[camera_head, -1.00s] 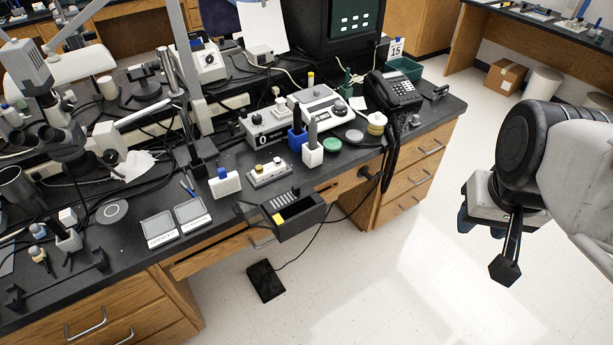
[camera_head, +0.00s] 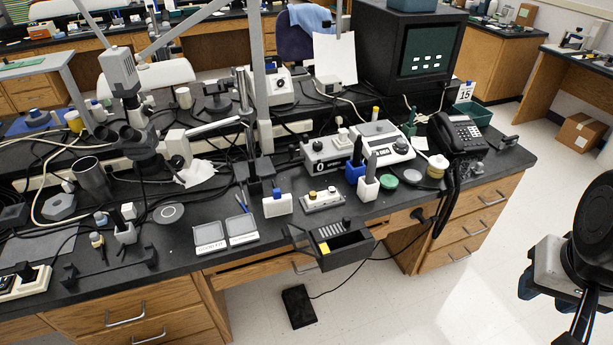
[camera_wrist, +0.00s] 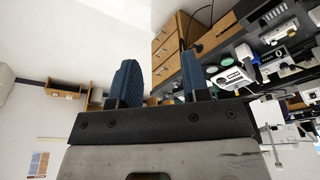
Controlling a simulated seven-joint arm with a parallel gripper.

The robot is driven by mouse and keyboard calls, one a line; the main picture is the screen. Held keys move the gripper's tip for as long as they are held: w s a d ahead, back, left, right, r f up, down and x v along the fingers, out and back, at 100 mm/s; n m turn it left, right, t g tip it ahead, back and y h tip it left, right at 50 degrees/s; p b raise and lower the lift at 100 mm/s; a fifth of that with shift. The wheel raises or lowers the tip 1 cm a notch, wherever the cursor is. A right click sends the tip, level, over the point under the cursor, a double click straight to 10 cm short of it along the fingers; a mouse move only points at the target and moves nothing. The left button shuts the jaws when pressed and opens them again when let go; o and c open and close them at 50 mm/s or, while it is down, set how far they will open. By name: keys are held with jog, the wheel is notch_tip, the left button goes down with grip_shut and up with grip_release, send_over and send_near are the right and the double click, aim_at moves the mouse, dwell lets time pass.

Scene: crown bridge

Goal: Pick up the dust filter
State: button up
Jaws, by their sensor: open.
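I cannot tell for sure which item is the dust filter. Round candidates on the black bench are a grey disc (camera_head: 169,213) at the left, a green disc (camera_head: 387,178), a grey disc (camera_head: 411,176) beside it, and a cream round piece (camera_head: 437,166) by the telephone. My gripper (camera_wrist: 160,80) shows in the wrist view with two blue fingers apart and nothing between them. In the head view it is at the right edge, over the floor, well away from the bench and partly cut off.
An open black drawer box (camera_head: 340,250) juts from the bench front. A telephone (camera_head: 458,134) with a hanging cord stands at the right end. A microscope (camera_head: 128,135) and cables crowd the left. A black pedal (camera_head: 299,306) lies on the floor.

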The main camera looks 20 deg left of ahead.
jog(key=shift+o, duration=1.2)
jog(key=shift+w, duration=0.1)
